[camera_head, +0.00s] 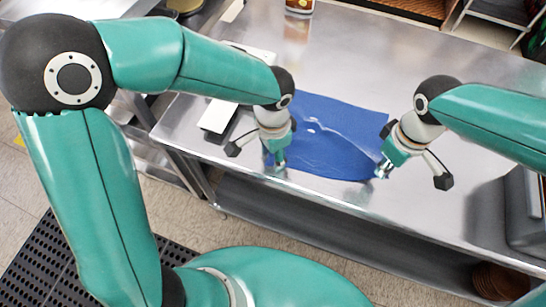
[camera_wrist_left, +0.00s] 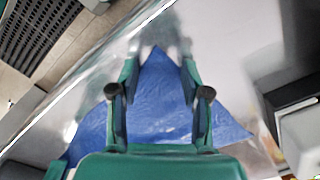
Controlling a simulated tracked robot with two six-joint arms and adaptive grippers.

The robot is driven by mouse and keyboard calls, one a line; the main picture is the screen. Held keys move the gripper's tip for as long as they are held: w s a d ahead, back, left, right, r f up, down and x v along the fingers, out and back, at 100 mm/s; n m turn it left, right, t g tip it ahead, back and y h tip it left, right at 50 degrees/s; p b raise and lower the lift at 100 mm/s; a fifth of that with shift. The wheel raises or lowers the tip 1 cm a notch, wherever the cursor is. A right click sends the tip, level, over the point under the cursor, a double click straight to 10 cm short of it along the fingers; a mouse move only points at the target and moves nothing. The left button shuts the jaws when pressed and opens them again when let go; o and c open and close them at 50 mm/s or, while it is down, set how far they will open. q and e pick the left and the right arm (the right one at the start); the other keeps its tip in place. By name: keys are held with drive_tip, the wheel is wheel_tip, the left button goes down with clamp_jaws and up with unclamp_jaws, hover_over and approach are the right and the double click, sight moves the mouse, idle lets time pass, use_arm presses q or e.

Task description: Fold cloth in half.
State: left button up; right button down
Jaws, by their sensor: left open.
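A blue cloth (camera_head: 345,120) lies spread on the steel counter, with a few light creases across its middle. It also shows in the left wrist view (camera_wrist_left: 157,100), where one corner points away between my fingers. My left gripper (camera_head: 277,166) is at the cloth's near left corner, pointing down. In the left wrist view its two fingers (camera_wrist_left: 159,75) are apart, with cloth below and between them; contact is not clear. My right gripper (camera_head: 382,171) is at the cloth's near right corner. Its fingertips are too small to tell whether they hold cloth.
The steel counter (camera_head: 440,205) is bare around the cloth's near and right sides. A white and dark object (camera_head: 218,116) lies left of the cloth. A grey container (camera_head: 528,210) stands at the right edge. A small jar (camera_head: 299,5) stands at the back.

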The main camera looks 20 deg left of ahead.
use_arm(q)
drive_tip(key=shift+f, duration=0.1)
drive_tip(key=shift+c, duration=0.2)
drive_tip(key=shift+s, duration=0.15)
clamp_jaws()
idle(0.3)
drive_tip(key=shift+r, duration=2.55)
